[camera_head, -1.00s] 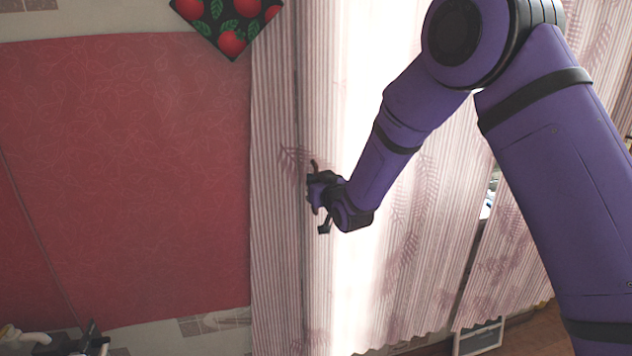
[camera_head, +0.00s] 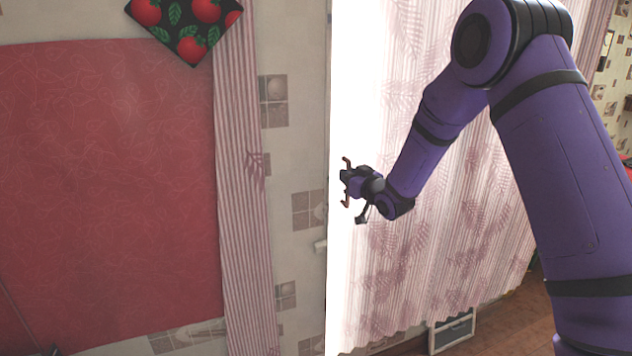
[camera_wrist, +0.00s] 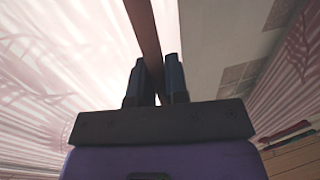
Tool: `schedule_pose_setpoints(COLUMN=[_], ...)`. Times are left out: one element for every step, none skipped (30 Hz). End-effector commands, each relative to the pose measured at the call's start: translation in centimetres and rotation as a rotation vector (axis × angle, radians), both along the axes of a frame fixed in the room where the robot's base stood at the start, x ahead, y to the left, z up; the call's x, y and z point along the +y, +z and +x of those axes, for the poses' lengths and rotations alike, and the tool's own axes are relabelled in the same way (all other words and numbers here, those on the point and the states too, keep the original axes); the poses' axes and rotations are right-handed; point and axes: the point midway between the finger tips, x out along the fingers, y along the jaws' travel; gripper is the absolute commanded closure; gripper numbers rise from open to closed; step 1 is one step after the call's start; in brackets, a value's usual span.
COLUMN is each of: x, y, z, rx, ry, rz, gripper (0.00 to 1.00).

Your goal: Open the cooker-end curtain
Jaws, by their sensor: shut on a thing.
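A pale pink curtain (camera_head: 440,220) with fern prints hangs on the right in the head view, brightly lit at its left edge. A narrow striped curtain (camera_head: 240,170) hangs to its left, with a gap of tiled wall between them. My gripper (camera_head: 347,180) is at the left edge of the wide curtain, shut on a brown upright handle. In the wrist view the handle (camera_wrist: 143,28) runs between the two dark fingers (camera_wrist: 156,82). I cannot tell from the pictures which curtain is the cooker-end one.
A red panel (camera_head: 100,190) covers the wall on the left, with a tomato-print cloth (camera_head: 188,25) above it. Patterned tiled wall (camera_head: 295,130) shows in the gap. A small white-framed unit (camera_head: 455,332) stands on the floor below the wide curtain.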

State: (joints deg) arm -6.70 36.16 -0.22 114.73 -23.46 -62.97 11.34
Motion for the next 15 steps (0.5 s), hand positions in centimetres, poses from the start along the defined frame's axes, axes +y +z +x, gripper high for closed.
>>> schedule_pose_setpoints(x=[-2.2,-3.2,-4.6,-5.7,-6.7,-8.1,-9.1,-10.1,-11.5,-12.6,-13.6,-15.0,-16.0,-17.0,-18.4], y=[0.0,0.0,0.1,0.0,0.0,0.0,0.0,0.0,0.0,0.0,0.0,0.0,0.0,0.0,0.0], z=[0.6,0.9,1.3,1.6,1.9,2.3,2.6,2.9,3.3,3.6,3.9,4.2,4.5,4.8,5.2], rx=[-0.001,-0.002,-0.002,-0.003,-0.002,-0.003,-0.003,-0.001,-0.003,-0.002,-0.003,-0.002,-0.002,-0.003,-0.003], ry=[-0.008,-0.008,-0.008,-0.008,-0.008,-0.008,-0.009,-0.008,-0.008,-0.009,-0.007,-0.007,-0.008,-0.007,-0.007], rz=[0.000,0.000,0.000,-0.001,0.000,-0.001,-0.001,0.000,-0.002,0.000,-0.002,-0.001,-0.001,-0.001,-0.002], gripper=[1.00,1.00,1.00,1.00,1.00,1.00,1.00,1.00,1.00,1.00,1.00,1.00,1.00,1.00,1.00])
